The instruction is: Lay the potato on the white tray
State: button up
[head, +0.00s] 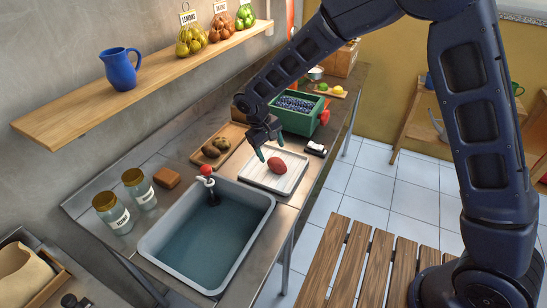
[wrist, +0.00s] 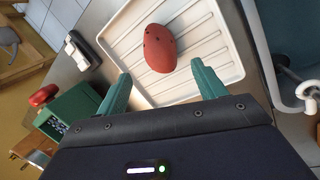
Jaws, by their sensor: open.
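A reddish potato (head: 276,165) with dark spots lies on the ribbed white tray (head: 290,182), beside the sink. In the wrist view the potato (wrist: 160,48) rests on the tray (wrist: 205,25), apart from my fingers. My gripper (head: 270,147) is just above the tray's far left part, close to the potato. In the wrist view my gripper (wrist: 165,88) has its green fingers wide apart with nothing between them, and the potato lies just beyond the fingertips.
A sink basin (head: 205,238) with water is in front of the tray. A wooden tray of brown produce (head: 215,148) stands left. A green crate (head: 300,108) stands behind. A small dark-and-white object (head: 316,149) is right of the tray. Jars (head: 112,212) stand far left.

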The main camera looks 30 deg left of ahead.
jog(key=v, duration=0.6)
jog(key=w+d+r+m+y, duration=0.15)
jog(key=w+d+r, duration=0.4)
jog(key=d, duration=0.55)
jog(key=w+d+r+m, duration=0.3)
jog(key=w+d+r, duration=0.25)
jog(key=d, duration=0.55)
jog(key=w+d+r+m, duration=0.2)
jog(key=w+d+r, duration=0.35)
jog(key=d, duration=0.65)
jog(key=s+d+r+m+t, duration=0.1)
jog(key=s+d+r+m, duration=0.1)
jog(key=d, duration=0.6)
jog(key=s+d+r+m, duration=0.1)
jog(key=s+d+r, duration=0.1)
jog(key=d, duration=0.6)
jog(key=s+d+f+m+t, duration=0.1)
jog(key=s+d+m, duration=0.3)
jog(key=s+d, duration=0.6)
jog(key=shift+d+t+y, duration=0.3)
jog(key=shift+d+y, duration=0.05)
jog(key=shift+d, duration=0.85)
jog(key=shift+s, duration=0.15)
